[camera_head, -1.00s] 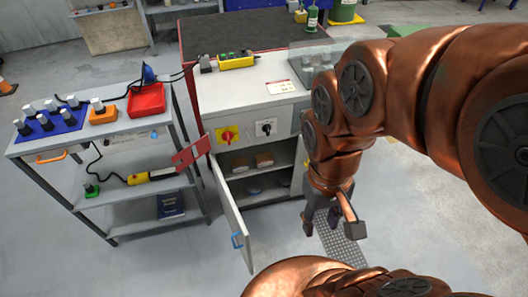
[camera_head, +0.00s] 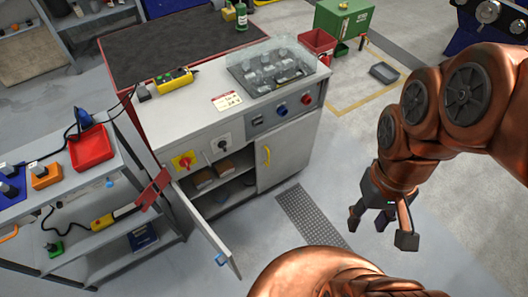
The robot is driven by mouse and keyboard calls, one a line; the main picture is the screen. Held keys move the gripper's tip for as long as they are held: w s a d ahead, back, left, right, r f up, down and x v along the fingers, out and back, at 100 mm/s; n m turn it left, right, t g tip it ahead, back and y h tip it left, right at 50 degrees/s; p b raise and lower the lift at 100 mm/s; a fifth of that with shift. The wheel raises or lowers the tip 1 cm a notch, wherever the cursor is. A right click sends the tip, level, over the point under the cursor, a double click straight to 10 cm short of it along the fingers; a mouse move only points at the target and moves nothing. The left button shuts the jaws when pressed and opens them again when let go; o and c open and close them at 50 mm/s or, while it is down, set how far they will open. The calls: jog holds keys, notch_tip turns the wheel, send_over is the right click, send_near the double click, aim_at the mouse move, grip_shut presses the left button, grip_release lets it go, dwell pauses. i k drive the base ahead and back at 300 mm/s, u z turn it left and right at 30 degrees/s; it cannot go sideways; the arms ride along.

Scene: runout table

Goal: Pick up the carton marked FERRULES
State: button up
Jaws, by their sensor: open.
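No marking can be read on either, so I cannot tell which one says FERRULES. The cabinet's left door (camera_head: 208,232) is swung open toward me. My gripper (camera_head: 381,228) is open and empty, pointing down over the floor to the right of the cabinet, well apart from the cartons. The lower part of the cabinet inside is dark.
A shelf trolley (camera_head: 75,190) with a red bin (camera_head: 91,148) stands left of the cabinet. The right cabinet door (camera_head: 277,155) is shut. A perforated floor strip (camera_head: 310,215) lies in front. Floor at the right is mostly clear.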

aim_at(226, 167)
jog(key=z, duration=0.45)
jog(key=k, duration=1.05)
jog(key=u, duration=1.7)
